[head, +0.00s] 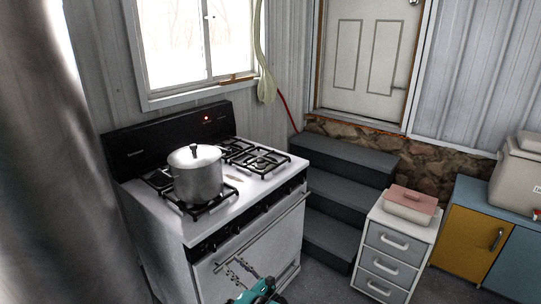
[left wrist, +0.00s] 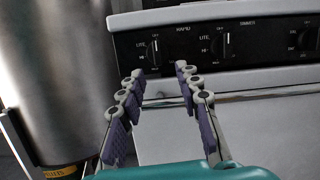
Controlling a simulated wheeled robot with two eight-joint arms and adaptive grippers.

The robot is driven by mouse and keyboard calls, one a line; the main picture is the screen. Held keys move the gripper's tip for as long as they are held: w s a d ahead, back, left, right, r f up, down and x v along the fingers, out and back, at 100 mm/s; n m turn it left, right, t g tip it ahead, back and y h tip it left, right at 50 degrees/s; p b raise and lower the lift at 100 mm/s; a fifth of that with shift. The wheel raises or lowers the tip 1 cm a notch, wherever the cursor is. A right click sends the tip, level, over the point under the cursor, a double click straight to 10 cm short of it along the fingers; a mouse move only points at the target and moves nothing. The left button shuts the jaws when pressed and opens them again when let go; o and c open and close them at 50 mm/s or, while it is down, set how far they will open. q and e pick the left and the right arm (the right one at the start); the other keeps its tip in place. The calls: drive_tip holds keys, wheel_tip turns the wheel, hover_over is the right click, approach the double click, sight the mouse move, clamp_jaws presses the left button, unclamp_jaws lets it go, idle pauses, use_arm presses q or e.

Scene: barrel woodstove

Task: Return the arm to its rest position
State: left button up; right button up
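My left gripper (head: 240,269) is low in front of the white stove (head: 235,205), at the bottom of the head view. In the left wrist view the left gripper (left wrist: 160,74) has its two grey fingers with purple pads spread apart. Nothing is between them. They point at the stove front, just below the black knob panel (left wrist: 265,42). Whether the fingertips touch the stove is unclear. Most of the left arm is out of view. My right gripper is not in view.
A lidded metal pot (head: 197,178) stands on a front burner. Dark steps (head: 335,202) rise to a door right of the stove. A white drawer unit (head: 390,250) stands further right. A large metal cylinder (left wrist: 62,75) is close on the left.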

use_arm(q)
drive_tip(key=s+a+r+n+g+h, duration=0.3)
drive_tip(key=a+r+n+h, duration=0.1)
drive_tip(key=a+r+n, duration=0.15)
drive_tip(key=s+a+r+n+g+h, duration=0.2)
drive_tip(key=s+a+r+n+h, duration=0.1)
drive_tip(key=a+r+n, duration=0.3)
drive_tip(key=s+d+n+h, duration=0.2)
drive_tip(key=s+n+h, duration=0.1)
drive_tip(key=s, duration=0.5)
drive_tip(key=s+d+n+h, duration=0.2)
drive_tip(key=s+n, duration=0.3)
drive_tip(key=s, duration=0.4)
drive_tip(key=s+d+r+n+h, duration=0.1)
drive_tip(key=s+d+n+h, duration=0.2)
drive_tip(key=s, duration=0.6)
drive_tip(key=shift+n+g+h, duration=0.4)
drive_tip(key=shift+n+h, duration=0.4)
drive_tip(key=shift+n, duration=0.15)
drive_tip(key=shift+d, duration=0.1)
